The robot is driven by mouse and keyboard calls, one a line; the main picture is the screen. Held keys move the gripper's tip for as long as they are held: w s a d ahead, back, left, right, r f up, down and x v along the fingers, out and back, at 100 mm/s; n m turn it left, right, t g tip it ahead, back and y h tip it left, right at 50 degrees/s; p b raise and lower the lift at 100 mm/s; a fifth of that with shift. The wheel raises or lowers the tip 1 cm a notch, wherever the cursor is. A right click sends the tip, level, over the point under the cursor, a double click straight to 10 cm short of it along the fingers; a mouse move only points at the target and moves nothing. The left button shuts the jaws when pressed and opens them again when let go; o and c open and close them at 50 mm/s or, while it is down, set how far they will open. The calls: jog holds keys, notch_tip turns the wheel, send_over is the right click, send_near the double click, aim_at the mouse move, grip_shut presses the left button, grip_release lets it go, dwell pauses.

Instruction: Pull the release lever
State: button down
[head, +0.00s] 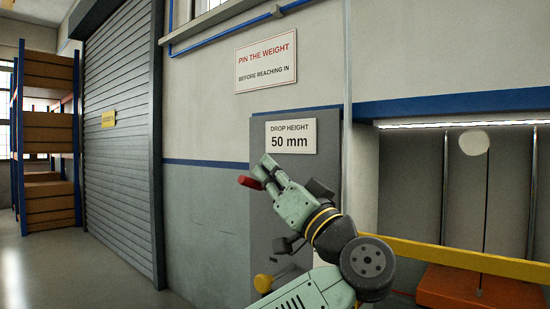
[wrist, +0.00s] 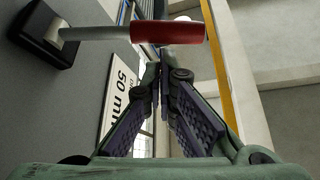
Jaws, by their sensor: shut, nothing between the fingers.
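The release lever has a red grip (wrist: 168,32) on a pale rod (wrist: 90,33) that comes out of a black mount (wrist: 45,40) on the grey panel in the wrist view. In the head view its red grip (head: 250,182) shows just left of my gripper (head: 266,167); the rod is hidden there. My gripper (wrist: 163,72) is shut and empty. In the wrist view its fingertips meet close to the lower edge of the red grip, not around it. I cannot tell whether they touch it.
The grey panel carries a "DROP HEIGHT 50 mm" sign (head: 291,137). A yellow knob (head: 263,283) sits low on it. To the right, a yellow bar (head: 470,257) crosses a lit bay with a pale disc (head: 474,143) and an orange block (head: 465,290). Floor at left is clear.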

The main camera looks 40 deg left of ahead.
jog(key=shift+f, duration=0.15)
jog(key=shift+s+f+n+g+b, duration=0.1)
jog(key=shift+f+n+g+b, duration=0.3)
jog(key=shift+b, duration=1.55)
